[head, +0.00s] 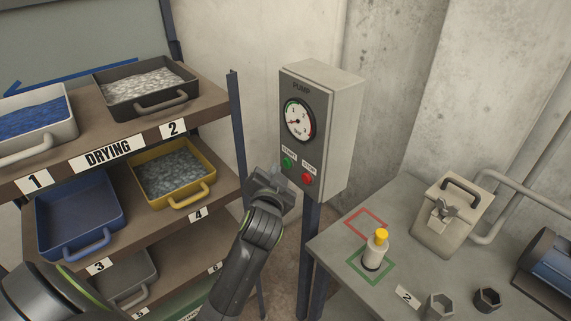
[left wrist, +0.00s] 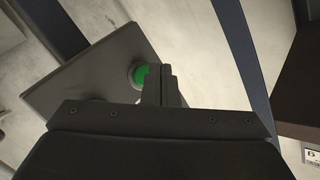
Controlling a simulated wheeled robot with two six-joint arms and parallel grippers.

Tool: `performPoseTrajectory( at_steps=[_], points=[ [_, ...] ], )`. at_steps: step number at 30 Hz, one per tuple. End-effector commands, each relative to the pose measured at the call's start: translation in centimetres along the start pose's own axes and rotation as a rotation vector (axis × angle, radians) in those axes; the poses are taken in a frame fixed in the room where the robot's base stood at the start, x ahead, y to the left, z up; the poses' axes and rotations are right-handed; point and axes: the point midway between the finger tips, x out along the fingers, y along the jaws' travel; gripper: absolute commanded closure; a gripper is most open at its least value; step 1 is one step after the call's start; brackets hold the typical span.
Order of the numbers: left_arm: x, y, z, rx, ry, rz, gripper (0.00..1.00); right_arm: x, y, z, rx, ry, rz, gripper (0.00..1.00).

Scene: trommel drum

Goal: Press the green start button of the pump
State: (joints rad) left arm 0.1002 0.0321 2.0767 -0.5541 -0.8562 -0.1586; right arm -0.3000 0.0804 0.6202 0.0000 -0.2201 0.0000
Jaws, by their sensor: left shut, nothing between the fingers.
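The grey pump box (head: 335,130) stands on a dark post and carries a round gauge (head: 298,120). Below the gauge are the green start button (head: 287,163) and the red stop button (head: 307,179). My left gripper (head: 277,174) is shut and empty, just in front of and to the left of the green button. In the left wrist view the green button (left wrist: 140,76) shows right beside the tips of the shut fingers (left wrist: 162,70). I cannot tell whether the fingers touch it. The red button does not show clearly there. My right gripper is out of view.
A shelf rack (head: 150,137) with numbered trays stands to the left, its upright (head: 236,140) close to my arm. A grey table (head: 335,243) at the right holds a yellow-capped bottle (head: 375,252), a beige case (head: 452,220) and small cups.

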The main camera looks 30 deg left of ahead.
Motion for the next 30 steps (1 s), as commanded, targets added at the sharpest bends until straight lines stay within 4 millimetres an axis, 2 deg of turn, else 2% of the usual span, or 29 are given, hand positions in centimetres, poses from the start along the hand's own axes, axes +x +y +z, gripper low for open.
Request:
performPoseTrajectory(
  at_steps=[30],
  points=[
    [0.61, 0.45, -0.48, 0.000, 0.000, 0.000, 1.00, -0.34, -0.01, -0.03, 0.000, 0.000, -0.001, 0.65]
  ],
)
